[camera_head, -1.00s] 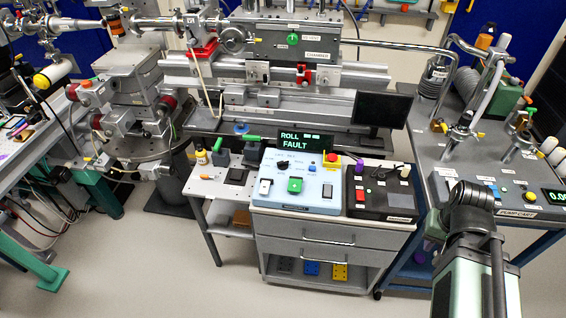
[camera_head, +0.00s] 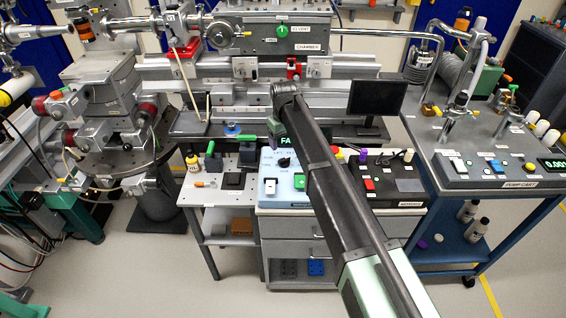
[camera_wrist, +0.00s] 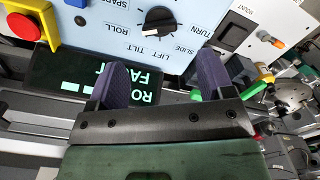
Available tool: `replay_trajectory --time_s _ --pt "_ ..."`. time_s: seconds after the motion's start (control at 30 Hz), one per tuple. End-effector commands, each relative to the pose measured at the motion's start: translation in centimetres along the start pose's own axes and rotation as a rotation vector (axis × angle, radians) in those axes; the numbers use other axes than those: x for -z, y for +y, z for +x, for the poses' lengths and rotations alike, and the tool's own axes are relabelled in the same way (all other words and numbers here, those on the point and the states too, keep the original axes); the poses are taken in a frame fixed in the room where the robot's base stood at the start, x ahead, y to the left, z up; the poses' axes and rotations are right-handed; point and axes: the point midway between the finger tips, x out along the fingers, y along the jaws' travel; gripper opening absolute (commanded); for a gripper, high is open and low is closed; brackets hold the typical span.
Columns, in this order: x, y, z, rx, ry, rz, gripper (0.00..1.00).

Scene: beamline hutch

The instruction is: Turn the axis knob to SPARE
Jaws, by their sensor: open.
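The axis knob (camera_wrist: 158,20) is black and sits on a pale blue control panel (camera_wrist: 185,60). Labels around it include SPARE, ROLL, TILT, LIFT, SLIDE and TURN; I cannot tell exactly where its pointer stands. In the head view the knob (camera_head: 284,162) shows just left of my arm. My gripper (camera_wrist: 161,72) is open and empty, its two dark fingers spread apart, with the knob ahead between their lines and not touched. In the head view my gripper (camera_head: 276,130) is over the panel's back edge. A display (camera_wrist: 105,85) reads ROLL and part of FAULT.
A red emergency button (camera_wrist: 22,26) on a yellow base is beside the panel's display edge. A dark monitor (camera_head: 376,108) stands behind the bench, right of my arm.

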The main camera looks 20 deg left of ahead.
Motion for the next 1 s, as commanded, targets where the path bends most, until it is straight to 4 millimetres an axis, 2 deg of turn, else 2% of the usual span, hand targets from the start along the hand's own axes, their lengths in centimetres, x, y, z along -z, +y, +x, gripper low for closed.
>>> replay_trajectory --time_s 0.03,0.23,0.37,0.63,0.93,1.0 --pt "0.0 0.0 2.5 0.0 0.0 0.0 0.74" --pt "0.0 0.0 6.9 0.0 0.0 0.001 0.74" --pt "0.0 0.0 7.8 0.0 0.0 0.001 0.74" --pt "0.0 0.0 7.5 0.0 0.0 0.002 0.73" --pt "-0.1 0.1 7.5 0.0 0.0 0.002 0.27" --pt "-0.1 0.0 7.5 0.0 0.0 0.002 0.25"
